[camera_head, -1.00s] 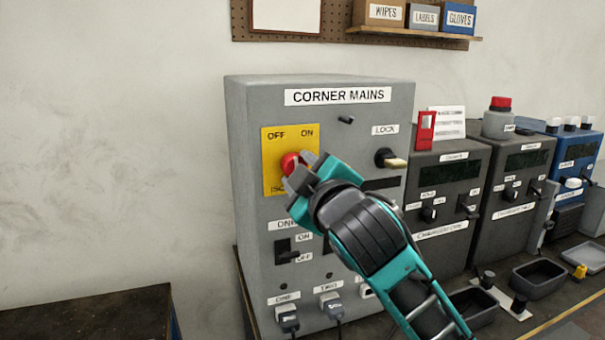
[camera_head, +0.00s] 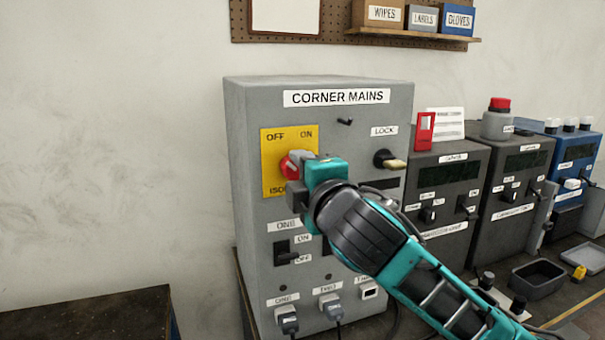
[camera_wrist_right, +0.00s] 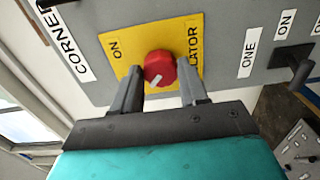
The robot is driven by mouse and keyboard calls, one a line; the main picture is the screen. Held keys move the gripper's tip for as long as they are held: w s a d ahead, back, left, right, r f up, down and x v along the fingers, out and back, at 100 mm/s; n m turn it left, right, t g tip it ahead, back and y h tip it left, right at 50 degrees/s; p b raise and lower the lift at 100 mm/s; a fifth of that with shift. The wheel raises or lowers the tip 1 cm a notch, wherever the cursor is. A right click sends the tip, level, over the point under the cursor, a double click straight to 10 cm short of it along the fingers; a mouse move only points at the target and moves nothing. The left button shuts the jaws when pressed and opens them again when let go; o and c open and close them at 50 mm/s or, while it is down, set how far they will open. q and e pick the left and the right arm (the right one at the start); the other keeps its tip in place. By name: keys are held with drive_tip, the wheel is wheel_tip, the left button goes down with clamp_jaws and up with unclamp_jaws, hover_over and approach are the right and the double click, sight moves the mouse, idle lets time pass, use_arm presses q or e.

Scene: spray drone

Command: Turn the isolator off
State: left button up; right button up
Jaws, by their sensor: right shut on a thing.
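The isolator is a red rotary knob (camera_head: 291,164) on a yellow plate (camera_head: 272,181) marked OFF and ON, on the front of the grey CORNER MAINS box (camera_head: 335,124). My right gripper (camera_head: 296,180) is at the knob and partly covers it and the plate's lower right. In the right wrist view, the red knob (camera_wrist_right: 160,68) sits between the two fingers (camera_wrist_right: 160,88), which are shut on it. A white mark on the knob points to the lower left there, away from the ON word. The OFF word is hidden in that view. My left gripper is out of view.
A black LOCK switch (camera_head: 386,160) is right of the knob. A black ONE switch (camera_head: 285,252) and plugs (camera_head: 288,319) are below. Dark instrument boxes (camera_head: 445,190) and a tray (camera_head: 538,278) stand at the right. The wall side at left is open.

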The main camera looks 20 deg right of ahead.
drive_tip(key=shift+r, duration=0.1)
idle(0.4)
drive_tip(key=o, duration=1.1)
drive_tip(key=shift+c, duration=0.2)
